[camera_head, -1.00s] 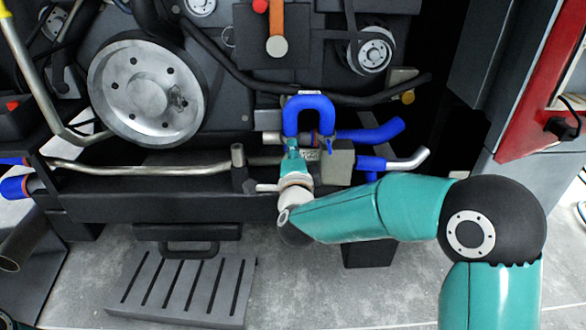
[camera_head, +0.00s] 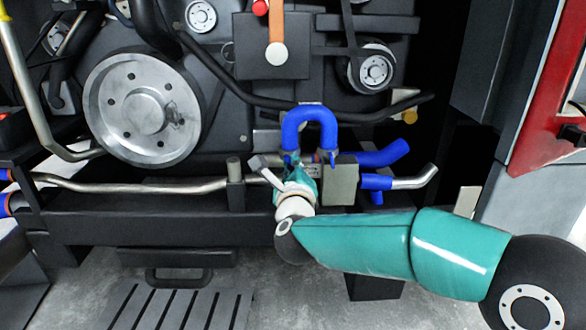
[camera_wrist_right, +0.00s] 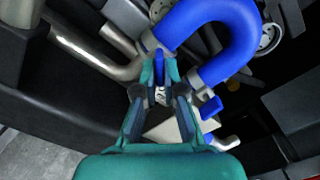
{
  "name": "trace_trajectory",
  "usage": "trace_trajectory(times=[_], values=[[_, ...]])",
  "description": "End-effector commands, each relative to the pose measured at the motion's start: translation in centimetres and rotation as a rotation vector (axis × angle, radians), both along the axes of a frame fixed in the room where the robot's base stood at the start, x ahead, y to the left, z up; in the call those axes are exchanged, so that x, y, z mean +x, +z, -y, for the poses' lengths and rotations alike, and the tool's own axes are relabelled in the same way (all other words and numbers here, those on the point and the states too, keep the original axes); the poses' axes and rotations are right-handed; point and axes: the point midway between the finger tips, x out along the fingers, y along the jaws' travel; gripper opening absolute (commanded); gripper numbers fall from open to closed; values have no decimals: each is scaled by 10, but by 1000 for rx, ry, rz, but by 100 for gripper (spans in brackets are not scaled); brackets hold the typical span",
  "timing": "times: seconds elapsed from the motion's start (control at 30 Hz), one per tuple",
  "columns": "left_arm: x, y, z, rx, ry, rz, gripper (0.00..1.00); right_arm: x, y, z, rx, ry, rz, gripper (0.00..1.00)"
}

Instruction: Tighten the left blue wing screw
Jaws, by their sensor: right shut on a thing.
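A U-shaped blue hose (camera_head: 310,113) bends over two clamped pipe ends on the engine; it also shows in the wrist view (camera_wrist_right: 243,45). The left blue wing screw (camera_wrist_right: 159,62) sits at the hose's left end, between my right gripper's fingertips. My right gripper (camera_wrist_right: 159,80) is shut on it, pointing at the clamp from below. In the head view the right gripper (camera_head: 293,168) partly hides that screw. The right blue wing screw (camera_wrist_right: 210,107) stands free at the hose's other end, right of the gripper. My left gripper is not in view.
A metal pipe (camera_head: 130,187) runs left of the gripper. A grey block (camera_head: 340,182) and blue hose stubs (camera_head: 383,154) stand close on the right. A large pulley (camera_head: 143,107) is at upper left, a red panel (camera_head: 550,110) at far right. A slotted step (camera_head: 180,308) lies below.

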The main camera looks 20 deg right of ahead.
Motion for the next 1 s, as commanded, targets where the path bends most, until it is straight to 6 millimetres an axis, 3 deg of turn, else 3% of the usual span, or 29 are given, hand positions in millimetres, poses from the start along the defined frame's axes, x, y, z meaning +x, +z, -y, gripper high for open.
trace_trajectory(times=[0.5, 1.0], values=[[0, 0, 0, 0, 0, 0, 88, 1, -5, 2, 431, -11, 120, 0], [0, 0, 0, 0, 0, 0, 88, 2, -8, 0, 587, -10, 161, 0]])
